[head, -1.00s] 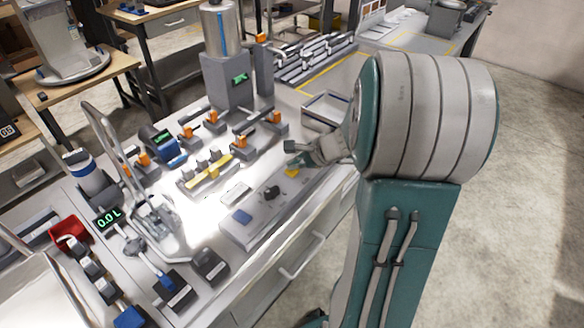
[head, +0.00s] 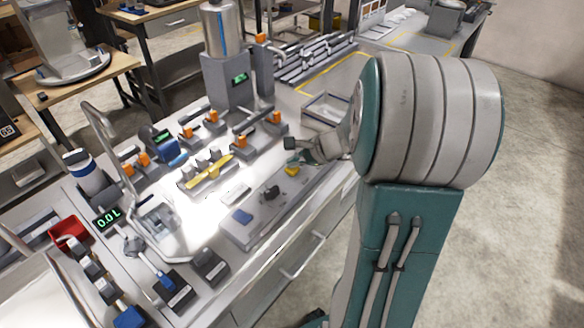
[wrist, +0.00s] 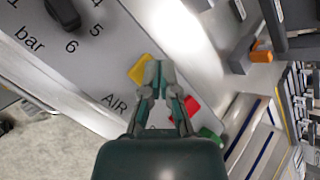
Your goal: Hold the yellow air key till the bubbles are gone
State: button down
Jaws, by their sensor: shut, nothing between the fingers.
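The yellow air key (wrist: 138,68) sits on a grey panel beside the printed word AIR in the wrist view. It also shows in the head view (head: 292,169), just below my gripper. My gripper (wrist: 156,72) is shut and empty, its fingertips right beside the key's right edge in the wrist view. I cannot tell whether they touch it. In the head view my gripper (head: 289,147) is over the panel's far right part. A red key (wrist: 191,105) and a green key (wrist: 210,135) lie partly behind the fingers. No bubbles can be made out.
The panel has a black knob (head: 271,193) with a numbered bar scale and a blue key (head: 242,216). Several orange-tipped valves (head: 212,117) stand behind it. An open tray (head: 326,108) stands behind the arm.

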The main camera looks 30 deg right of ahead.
jog(key=shift+r, duration=0.5)
jog(key=shift+r, duration=0.1)
jog(key=shift+r, duration=2.4)
dwell(0.4)
notch_tip(320, 180, up, 4)
jog(key=shift+f, duration=0.2)
jog(key=shift+f, duration=4.4)
jog(key=shift+f, duration=0.1)
